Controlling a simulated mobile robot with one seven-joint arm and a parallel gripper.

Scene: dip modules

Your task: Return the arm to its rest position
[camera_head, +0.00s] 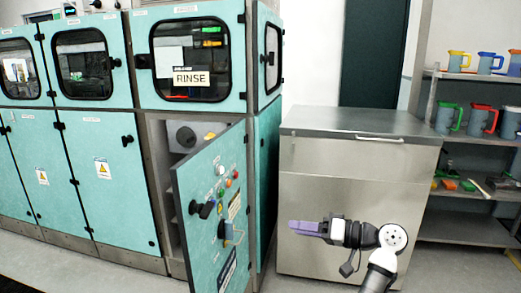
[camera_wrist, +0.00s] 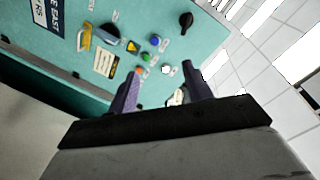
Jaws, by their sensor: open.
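My gripper (camera_head: 304,227) is stretched out to the left at the end of my white and black arm, in front of the stainless steel cabinet. Its two purple fingers show in the wrist view (camera_wrist: 158,85), apart with nothing held between them. The fingers point toward the teal control door (camera_head: 215,215), which stands swung open below the RINSE window. Knobs, a yellow handle (camera_wrist: 84,38) and coloured buttons on that door show beyond the fingertips in the wrist view. In the head view a gap lies between the fingertips and the door.
The stainless steel cabinet (camera_head: 345,185) stands behind my arm. Teal modules with dark windows (camera_head: 85,65) line the left. Shelves (camera_head: 470,75) with coloured jugs stand at the right. Grey floor (camera_head: 445,270) is clear at the lower right.

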